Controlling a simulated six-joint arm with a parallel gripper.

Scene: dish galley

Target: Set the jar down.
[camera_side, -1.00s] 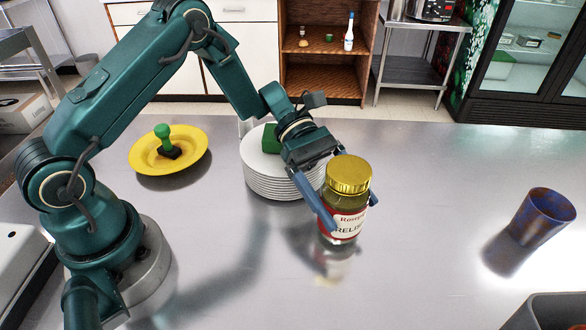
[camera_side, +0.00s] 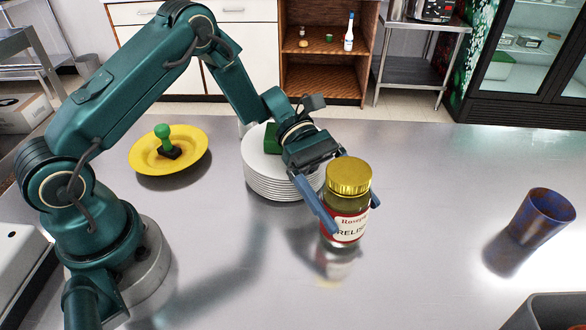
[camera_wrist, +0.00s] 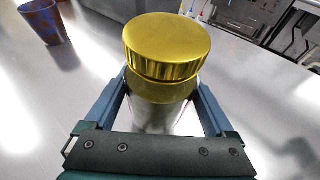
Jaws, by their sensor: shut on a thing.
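The relish jar (camera_side: 346,203) has a gold lid and a red and white label. It is upright over the steel counter (camera_side: 420,240), its base at or very close to the surface; I cannot tell whether it touches. My gripper (camera_side: 354,214) is shut on the jar, with one blue finger on each side of its body. In the wrist view, the jar's gold lid (camera_wrist: 166,42) rises between the fingers, and its base is hidden.
A stack of white plates (camera_side: 270,185) with a green item on top stands just behind my gripper. A yellow plate (camera_side: 190,138) holds a green-handled tool. A blue-brown cup (camera_side: 541,219) stands at right. A grey bin (camera_side: 540,312) is at front right. Counter between jar and cup is clear.

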